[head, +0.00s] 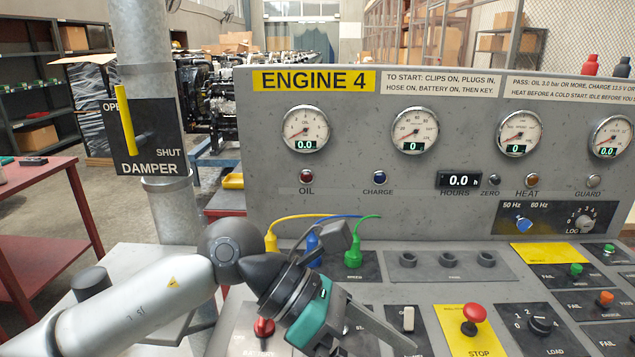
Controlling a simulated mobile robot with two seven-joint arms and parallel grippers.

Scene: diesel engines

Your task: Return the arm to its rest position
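My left arm comes in from the left, over the front of the engine 4 control panel (380,170). My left gripper (388,335), with a teal band, points down and to the right above the lower desk. One grey finger shows near the bottom edge, and I cannot tell how far apart the fingers are. It partly covers the desk around the red battery switch (264,328). A pale rocker switch (408,318) is just right of the finger. My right gripper is not in view.
Yellow, blue and green plugs (353,258) with cables stand close behind the gripper. A red stop button (474,314) and a black rotary knob (541,325) are to the right. The damper post (150,50), with a yellow lever (125,120), rises at the left. A red table (50,190) is far left.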

